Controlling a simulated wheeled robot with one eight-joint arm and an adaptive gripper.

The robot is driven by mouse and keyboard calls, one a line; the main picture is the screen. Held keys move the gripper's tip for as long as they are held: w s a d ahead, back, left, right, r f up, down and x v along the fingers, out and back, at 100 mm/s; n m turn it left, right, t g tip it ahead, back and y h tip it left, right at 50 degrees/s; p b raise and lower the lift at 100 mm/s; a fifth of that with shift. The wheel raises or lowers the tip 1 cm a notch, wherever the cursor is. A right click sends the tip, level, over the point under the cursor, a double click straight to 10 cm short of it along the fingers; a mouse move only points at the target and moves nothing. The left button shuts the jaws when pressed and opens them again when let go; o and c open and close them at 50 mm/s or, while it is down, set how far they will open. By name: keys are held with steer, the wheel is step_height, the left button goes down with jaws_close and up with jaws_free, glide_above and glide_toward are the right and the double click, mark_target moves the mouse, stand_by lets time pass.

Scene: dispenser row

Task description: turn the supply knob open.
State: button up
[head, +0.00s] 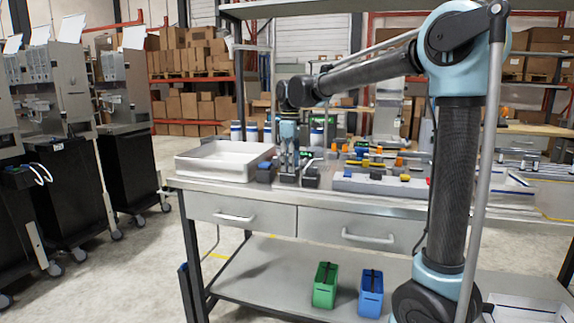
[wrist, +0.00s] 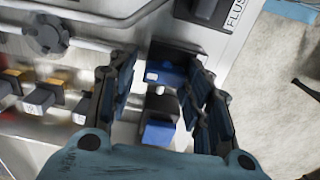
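A dark grey lobed knob (wrist: 46,37) sits on the metal panel at the upper left of the wrist view; I cannot tell its turn position or confirm it is the supply knob. My gripper (wrist: 163,72) is open, with its two dark blue fingers apart. The knob lies outside the fingers, to their left. Between the fingers show a blue block with a white label (wrist: 165,74) and a nearer blue part (wrist: 158,133); I see no clear grip on either. In the head view my gripper (head: 289,168) points down over the bench top, and the knob cannot be made out.
A dark part (wrist: 212,10) stands by a partly visible "FLUS" label. A white tray (head: 222,163) stands left of my gripper. A grey base with coloured parts (head: 380,184) is to its right.

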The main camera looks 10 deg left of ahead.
steer(key=shift+s+d+r, duration=0.1)
steer(key=shift+s+d, duration=0.05)
steer(key=shift+d, duration=0.2)
steer(key=shift+r, duration=0.2)
step_height(320, 180, up, 11)
steer(key=shift+a+r, duration=0.2)
steer(key=shift+a, duration=0.15)
